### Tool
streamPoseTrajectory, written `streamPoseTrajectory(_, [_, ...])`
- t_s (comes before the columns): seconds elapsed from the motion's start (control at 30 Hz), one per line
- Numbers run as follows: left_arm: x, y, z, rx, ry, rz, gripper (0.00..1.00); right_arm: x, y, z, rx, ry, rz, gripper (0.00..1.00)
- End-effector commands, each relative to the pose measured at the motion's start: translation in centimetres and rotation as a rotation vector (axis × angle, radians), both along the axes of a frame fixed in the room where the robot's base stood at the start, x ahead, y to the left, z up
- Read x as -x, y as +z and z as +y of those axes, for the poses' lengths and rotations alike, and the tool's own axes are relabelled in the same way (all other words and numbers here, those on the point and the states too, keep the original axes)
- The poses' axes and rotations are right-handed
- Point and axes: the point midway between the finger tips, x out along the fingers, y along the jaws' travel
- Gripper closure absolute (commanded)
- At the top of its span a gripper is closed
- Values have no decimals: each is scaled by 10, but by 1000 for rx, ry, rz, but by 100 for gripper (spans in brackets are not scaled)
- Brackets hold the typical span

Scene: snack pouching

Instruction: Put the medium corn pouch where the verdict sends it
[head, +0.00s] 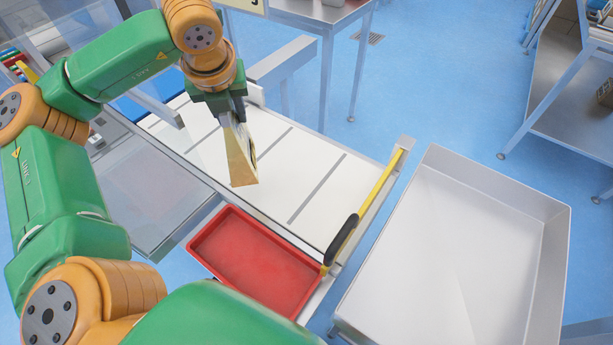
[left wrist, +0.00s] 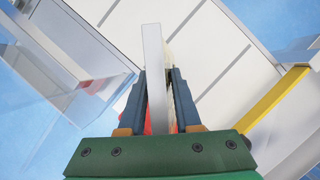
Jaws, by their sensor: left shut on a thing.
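A corn pouch (head: 241,158), yellow-tan with a pale side edge, hangs from my left gripper (head: 232,117) over the white belt (head: 308,160) with dark cross lines. My left gripper is shut on the pouch. In the left wrist view the pouch (left wrist: 154,80) shows as a thin pale slab, edge-on between the two fingers (left wrist: 158,100). Its printed face is mostly hidden, so I cannot read its size. An empty red tray (head: 255,262) sits at the near side of the belt. A large white bin (head: 420,260) stands to the right. My right gripper is not in view.
A yellow bar with a black grip (head: 342,240) runs across the belt's right end. A clear panel (head: 140,190) stands left of the red tray. Metal tables (head: 320,15) stand behind. The belt's right part is clear.

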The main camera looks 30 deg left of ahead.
Motion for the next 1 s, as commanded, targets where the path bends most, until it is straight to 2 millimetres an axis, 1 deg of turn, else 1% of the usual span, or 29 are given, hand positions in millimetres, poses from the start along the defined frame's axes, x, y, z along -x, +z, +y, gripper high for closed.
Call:
streamPoseTrajectory(0.03, [-2, 6, 7, -2, 160, -1, 100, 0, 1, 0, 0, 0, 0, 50])
streamPoseTrajectory(0.1, [-2, 12, 18, 1, 395, -2, 100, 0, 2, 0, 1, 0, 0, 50])
streamPoseTrajectory(0.13, [-1, 14, 22, 2, 480, 0, 100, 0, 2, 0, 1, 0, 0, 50])
streamPoseTrajectory(0.2, [-1, 17, 29, 4, 620, 0, 100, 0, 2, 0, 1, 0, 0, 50])
streamPoseTrajectory(0.27, [0, 18, 33, 4, 696, -1, 100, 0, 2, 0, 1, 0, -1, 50])
streamPoseTrajectory(0.33, [-1, 17, 32, 5, 743, 0, 100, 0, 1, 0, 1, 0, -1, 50])
streamPoseTrajectory(0.37, [-3, 15, 28, 4, 753, 1, 100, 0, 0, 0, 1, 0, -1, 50])
streamPoseTrajectory(0.47, [-15, 2, 4, 3, 754, 5, 100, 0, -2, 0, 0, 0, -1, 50])
streamPoseTrajectory(0.63, [-41, -22, -49, 6, 752, 7, 100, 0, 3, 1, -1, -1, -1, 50])
streamPoseTrajectory(0.7, [-47, -46, -62, 7, 754, 9, 100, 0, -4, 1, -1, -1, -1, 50])
streamPoseTrajectory(0.8, [-55, -65, -77, 8, 756, 7, 100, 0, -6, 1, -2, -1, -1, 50])
streamPoseTrajectory(0.97, [-62, -84, -91, 9, 756, 5, 100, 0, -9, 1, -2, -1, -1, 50])
streamPoseTrajectory(1.0, [-62, -87, -90, 5, 757, 7, 100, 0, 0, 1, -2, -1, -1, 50])
